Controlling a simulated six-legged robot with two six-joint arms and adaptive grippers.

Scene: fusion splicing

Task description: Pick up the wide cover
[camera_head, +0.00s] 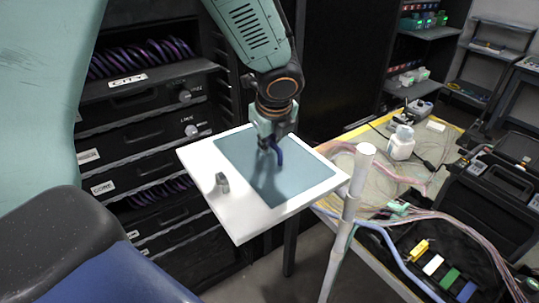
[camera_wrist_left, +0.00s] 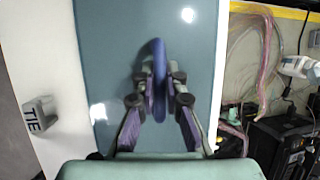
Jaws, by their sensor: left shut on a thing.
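A dark blue curved piece, which I take to be the wide cover (camera_head: 279,155), is over the blue-grey mat (camera_head: 310,172) on a white table (camera_head: 240,226). My left gripper (camera_head: 268,146) comes down over the mat and is shut on this piece. In the left wrist view the piece shows as a narrow upright blue loop (camera_wrist_left: 158,60) between the fingertips of my left gripper (camera_wrist_left: 157,88). I cannot tell whether it touches the mat. My right gripper is not in view.
A small grey block (camera_head: 222,182) stands on the white table; it reads TIE in the left wrist view (camera_wrist_left: 38,114). A white post (camera_head: 349,200) rises by the table's right corner. A bench (camera_head: 365,268) with cables and a black case (camera_head: 500,190) are to the right.

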